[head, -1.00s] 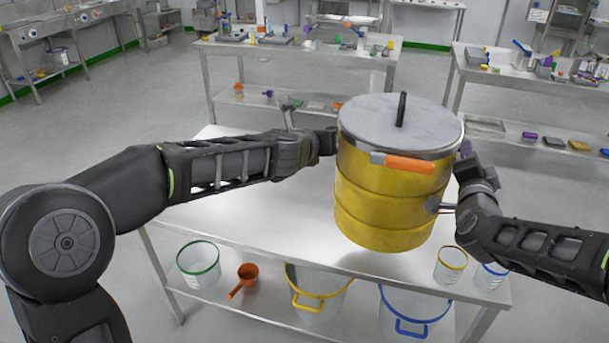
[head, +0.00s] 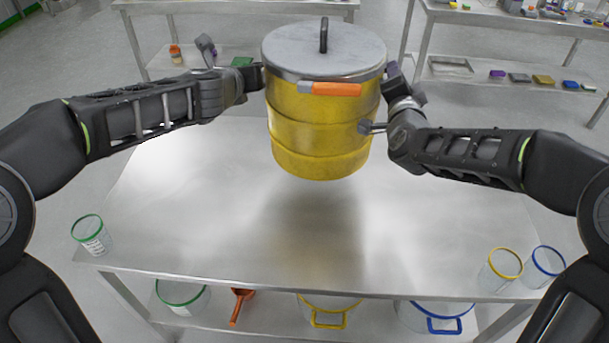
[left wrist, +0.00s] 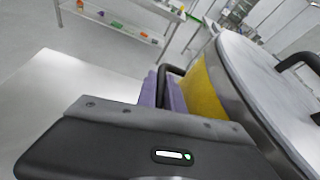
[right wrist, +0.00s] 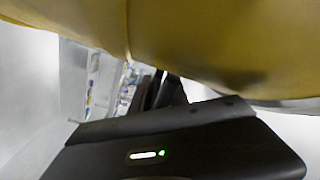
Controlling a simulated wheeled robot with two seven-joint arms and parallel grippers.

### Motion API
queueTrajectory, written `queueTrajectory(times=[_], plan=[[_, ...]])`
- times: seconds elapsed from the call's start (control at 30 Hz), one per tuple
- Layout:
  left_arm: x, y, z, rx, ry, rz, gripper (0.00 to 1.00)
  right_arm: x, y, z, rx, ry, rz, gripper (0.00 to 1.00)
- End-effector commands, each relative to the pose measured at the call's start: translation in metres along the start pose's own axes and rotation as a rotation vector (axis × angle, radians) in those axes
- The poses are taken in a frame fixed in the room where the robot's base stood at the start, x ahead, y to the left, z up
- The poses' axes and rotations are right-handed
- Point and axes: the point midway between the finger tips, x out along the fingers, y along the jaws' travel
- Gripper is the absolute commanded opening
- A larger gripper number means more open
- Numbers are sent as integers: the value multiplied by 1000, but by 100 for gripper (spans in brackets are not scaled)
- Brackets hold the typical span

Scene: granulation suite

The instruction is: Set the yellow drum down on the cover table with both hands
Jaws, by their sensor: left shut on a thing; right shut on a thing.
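The yellow drum (head: 318,130) has a grey lid with a black handle and an orange latch on its front. It hangs upright above the far middle part of the steel cover table (head: 180,220), with a dark shadow below it. My left gripper (head: 252,78) is shut at the drum's left side; in the left wrist view its purple pads are at a black side handle (left wrist: 172,72). My right gripper (head: 388,88) is shut at the drum's right side. The drum's wall (right wrist: 190,35) fills the top of the right wrist view, and the right grip point is mostly hidden.
A green-rimmed beaker (head: 92,236) stands at the table's left front corner. Yellow-rimmed (head: 500,268) and blue-rimmed (head: 546,264) beakers stand at the right front. Buckets and an orange scoop (head: 240,304) are on the lower shelf. The tabletop's middle is clear. Other benches stand behind.

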Motion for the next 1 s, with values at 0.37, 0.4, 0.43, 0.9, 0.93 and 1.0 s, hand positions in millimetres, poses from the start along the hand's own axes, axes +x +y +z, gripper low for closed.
queueTrajectory(times=[0.37,0.4,0.43,0.9,0.93,1.0], plan=[[-1,-3,4,2,-6,-5,0,0,-3,-1,-2,2,-5,0],[-1,-3,4,2,-6,-5,0,0,-3,-1,-2,2,-5,0],[-1,-3,4,2,-6,-5,0,0,-3,-1,-2,2,-5,0],[13,5,-31,1,-6,-5,0,0,29,20,-2,2,-4,0],[15,6,-36,1,-6,-5,0,0,34,23,-2,2,-4,0],[20,8,-47,1,-6,-5,0,0,44,30,-2,2,-4,0]])
